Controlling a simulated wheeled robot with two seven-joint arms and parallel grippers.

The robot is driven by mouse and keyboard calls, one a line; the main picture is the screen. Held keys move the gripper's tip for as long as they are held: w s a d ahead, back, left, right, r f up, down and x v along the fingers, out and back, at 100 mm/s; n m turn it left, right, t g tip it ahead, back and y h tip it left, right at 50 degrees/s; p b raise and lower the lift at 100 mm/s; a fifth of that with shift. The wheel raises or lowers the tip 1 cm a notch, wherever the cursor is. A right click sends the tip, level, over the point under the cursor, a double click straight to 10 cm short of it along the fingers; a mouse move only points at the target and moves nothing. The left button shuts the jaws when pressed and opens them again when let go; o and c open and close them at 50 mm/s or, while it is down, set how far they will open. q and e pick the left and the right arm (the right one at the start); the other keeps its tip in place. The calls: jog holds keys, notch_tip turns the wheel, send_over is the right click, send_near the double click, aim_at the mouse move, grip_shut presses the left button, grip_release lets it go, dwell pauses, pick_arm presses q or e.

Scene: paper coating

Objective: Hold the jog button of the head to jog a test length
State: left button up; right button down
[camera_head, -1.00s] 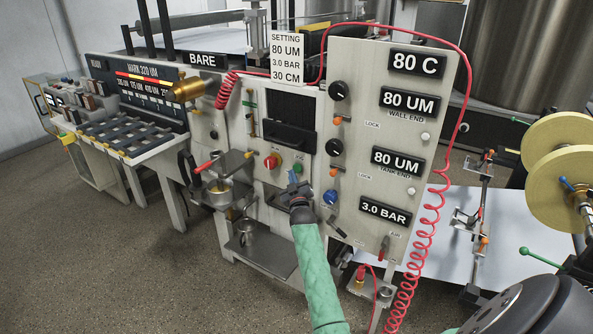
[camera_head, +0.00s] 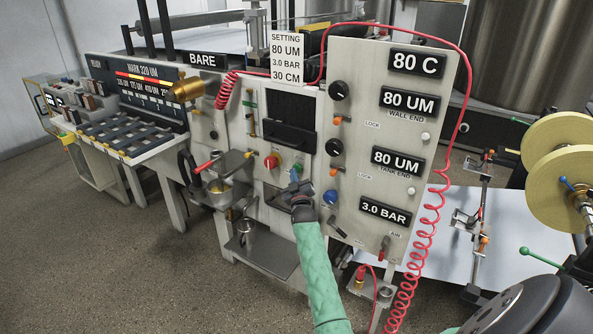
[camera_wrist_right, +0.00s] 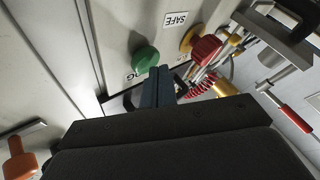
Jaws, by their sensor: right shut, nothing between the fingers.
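The jog button is the green button (camera_head: 297,169) on the front of the coating head, right of a red button (camera_head: 272,162). In the right wrist view the green button (camera_wrist_right: 145,60) stands beside a partly hidden label of which "OG" shows. My right gripper (camera_head: 295,182) is shut and empty, just below the green button. My left gripper is not in view.
A setting card (camera_head: 286,58) reads 80 UM, 3.0 BAR, 30 CM. The control panel (camera_head: 357,130) at right has black knobs, a blue knob (camera_head: 330,197) and readouts of 80 C, 80 UM twice and 3.0 BAR. A coiled red hose (camera_head: 425,240) hangs beside it.

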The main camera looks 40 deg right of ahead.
jog(key=shift+w+d, duration=0.15)
jog(key=shift+d, duration=0.3)
dwell(0.6)
jog(key=shift+a, duration=0.1)
dwell(3.9)
jog(key=shift+s+a, duration=0.35)
jog(key=shift+a, duration=0.4)
jog(key=shift+p, duration=0.3)
jog(key=shift+s+a+p, duration=0.25)
jog(key=shift+s+a, duration=0.05)
jog(key=shift+a, duration=0.45)
jog(key=shift+s+a+p, duration=0.3)
jog(key=shift+s+a, duration=0.05)
jog(key=shift+a, duration=0.45)
jog(key=shift+s+a+p, duration=0.25)
jog(key=shift+s+a, duration=0.05)
jog(key=shift+a, duration=0.45)
